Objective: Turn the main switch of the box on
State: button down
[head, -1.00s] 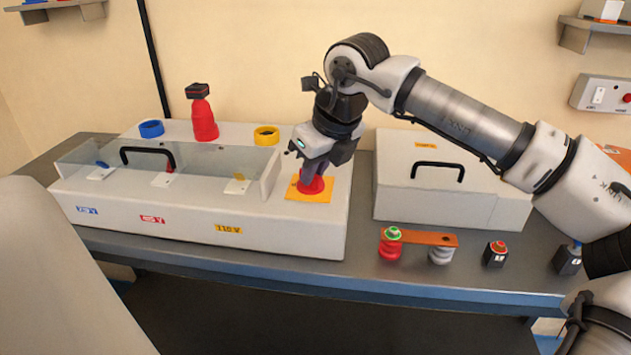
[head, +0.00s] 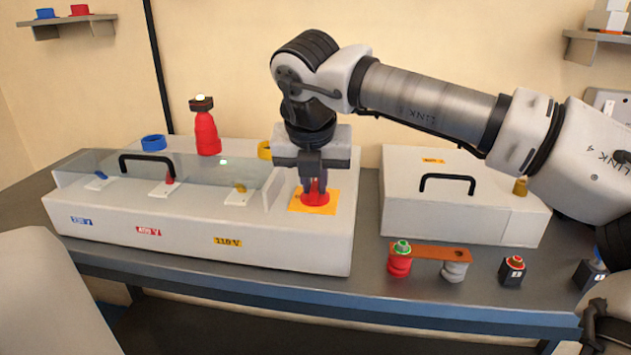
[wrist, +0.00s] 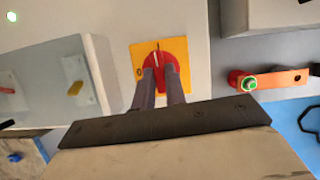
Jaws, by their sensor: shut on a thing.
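The main switch is a red knob (head: 315,193) on a yellow plate (head: 326,207) at the right end of the long light-grey box (head: 300,240). My gripper (head: 313,185) points straight down and is shut on the red knob. The wrist view shows the knob (wrist: 157,60) between my two fingers (wrist: 160,85). Its pale mark points to the top of that picture, with a 0 printed on the plate at its left. A small green light (head: 224,161) glows on the box. The lamp (head: 201,100) on the red stand behind it looks lit.
A clear cover with a black handle (head: 147,158) stands over several small coloured switches at the left. A second grey box (head: 465,220) with a handle is at the right. A copper bar (head: 430,252) lies on insulators near the table's front edge.

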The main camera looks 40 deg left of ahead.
jog(key=shift+m, duration=0.5)
jog(key=c, duration=1.4)
grip_release()
jog(key=shift+c, duration=0.2)
jog(key=p+v, duration=0.1)
jog(key=v, duration=1.3)
jog(key=shift+a+p, duration=0.2)
jog(key=shift+p, duration=0.15)
jog(key=shift+s+f, duration=0.1)
